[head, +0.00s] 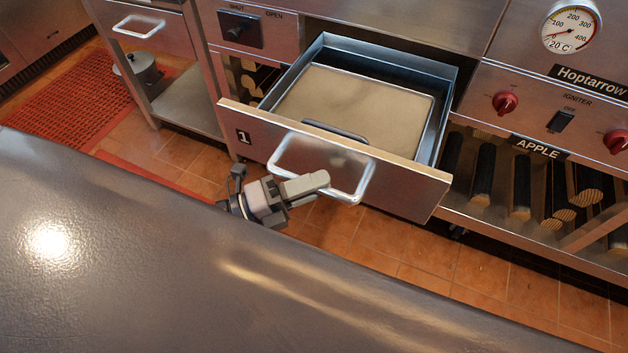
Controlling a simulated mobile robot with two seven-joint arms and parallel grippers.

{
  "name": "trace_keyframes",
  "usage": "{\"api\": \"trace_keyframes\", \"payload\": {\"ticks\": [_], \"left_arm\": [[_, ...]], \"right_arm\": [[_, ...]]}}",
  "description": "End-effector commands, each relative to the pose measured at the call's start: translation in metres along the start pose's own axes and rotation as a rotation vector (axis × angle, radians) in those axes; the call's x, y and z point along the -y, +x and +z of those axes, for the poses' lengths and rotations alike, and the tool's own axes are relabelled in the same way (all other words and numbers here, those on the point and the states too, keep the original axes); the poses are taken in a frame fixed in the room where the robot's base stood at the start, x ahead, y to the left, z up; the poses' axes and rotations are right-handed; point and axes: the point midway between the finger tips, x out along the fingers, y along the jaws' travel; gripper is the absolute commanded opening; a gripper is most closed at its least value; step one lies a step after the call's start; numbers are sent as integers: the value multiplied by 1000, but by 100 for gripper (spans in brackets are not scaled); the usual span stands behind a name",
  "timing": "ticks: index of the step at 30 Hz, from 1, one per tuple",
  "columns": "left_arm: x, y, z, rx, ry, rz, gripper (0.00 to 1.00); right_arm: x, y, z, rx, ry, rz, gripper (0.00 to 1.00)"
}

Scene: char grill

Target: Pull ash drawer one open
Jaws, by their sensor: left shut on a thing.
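Ash drawer one (410,174) is a steel drawer with a "1" label on its front, and it stands pulled out of the grill cabinet. Grey-beige ash (350,100) fills a tray inside it. Its front carries a bright, rounded loop handle (352,180). My left gripper (318,181) is at the left part of this handle, shut on it. The fingers partly hide the handle there. My right gripper is not in view.
A dark, shiny surface (150,260) fills the foreground below the drawer. Right of the drawer are red knobs (505,103), a dial gauge (570,27) and a shelf of logs (520,185). A red mat (75,105) lies on the tiled floor (470,270) at left.

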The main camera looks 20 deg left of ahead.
Motion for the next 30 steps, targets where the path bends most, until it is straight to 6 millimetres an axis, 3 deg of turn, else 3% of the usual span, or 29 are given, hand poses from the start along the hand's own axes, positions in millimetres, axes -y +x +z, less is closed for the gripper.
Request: {"api": "trace_keyframes", "payload": {"ticks": [3,4,6,17,30], "left_arm": [[0,0,1,3,1,2,0],[0,0,1,3,1,2,27],[0,0,1,3,1,2,43],[-1,-5,0,1,-1,2,43],[-1,-64,0,2,-2,3,43]], "right_arm": [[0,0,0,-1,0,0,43],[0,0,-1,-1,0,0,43],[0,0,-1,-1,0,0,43],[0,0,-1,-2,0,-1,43],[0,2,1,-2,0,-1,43]]}}
